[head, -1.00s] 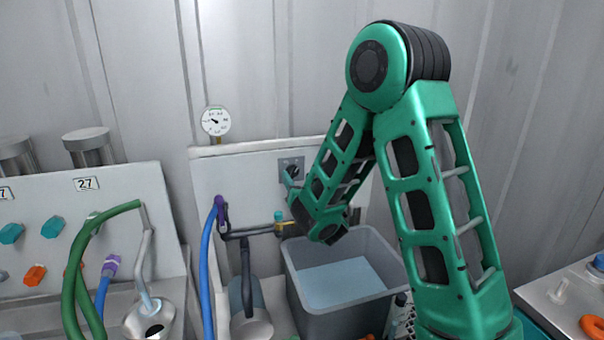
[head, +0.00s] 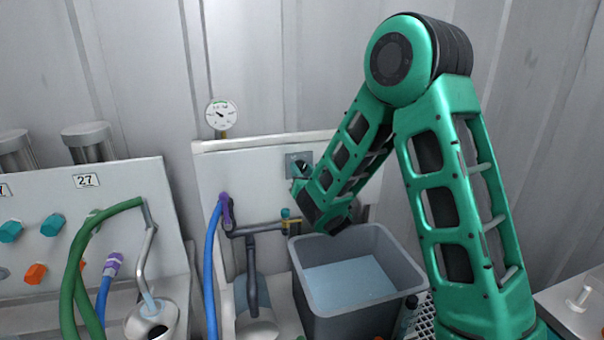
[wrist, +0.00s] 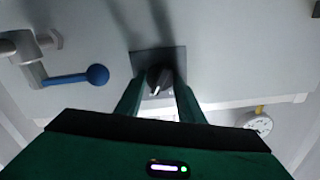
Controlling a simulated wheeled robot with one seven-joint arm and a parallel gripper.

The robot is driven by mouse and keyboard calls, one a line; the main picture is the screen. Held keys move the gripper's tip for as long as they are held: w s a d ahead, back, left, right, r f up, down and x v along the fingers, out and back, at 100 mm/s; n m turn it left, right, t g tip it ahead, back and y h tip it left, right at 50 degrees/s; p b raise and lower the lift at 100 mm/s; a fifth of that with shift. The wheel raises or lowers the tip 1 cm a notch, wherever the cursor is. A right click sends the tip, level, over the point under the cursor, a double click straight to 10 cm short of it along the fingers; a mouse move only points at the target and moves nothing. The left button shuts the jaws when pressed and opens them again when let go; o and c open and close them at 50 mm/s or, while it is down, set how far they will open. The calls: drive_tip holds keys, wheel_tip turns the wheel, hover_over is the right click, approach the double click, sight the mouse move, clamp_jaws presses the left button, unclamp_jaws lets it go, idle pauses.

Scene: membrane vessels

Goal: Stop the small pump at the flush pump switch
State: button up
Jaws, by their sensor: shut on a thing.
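The flush pump switch is a dark rotary knob (wrist: 158,80) with a pale pointer mark, on a grey square plate (wrist: 146,60). In the head view the plate (head: 296,158) is on the white panel above the grey tub. My gripper (wrist: 160,92) is at the plate, with one green finger on each side of the knob, shut on it. In the head view my gripper (head: 299,178) is small and partly hides the knob. The pointer's exact setting is hard to read.
A round gauge (head: 221,114) tops the panel. A blue hose (head: 211,262) and green hose (head: 76,262) hang left. In the wrist view a blue-ended lever (wrist: 97,75) is left of the knob.

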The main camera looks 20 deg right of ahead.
drive_tip(key=shift+n, duration=0.4)
drive_tip(key=n, duration=0.5)
drive_tip(key=shift+f, duration=0.1)
drive_tip(key=n, duration=0.6)
drive_tip(key=shift+s+f, duration=0.1)
drive_tip(key=shift+d, duration=0.1)
idle(0.4)
drive_tip(key=o, duration=1.1)
drive_tip(key=shift+c, duration=0.2)
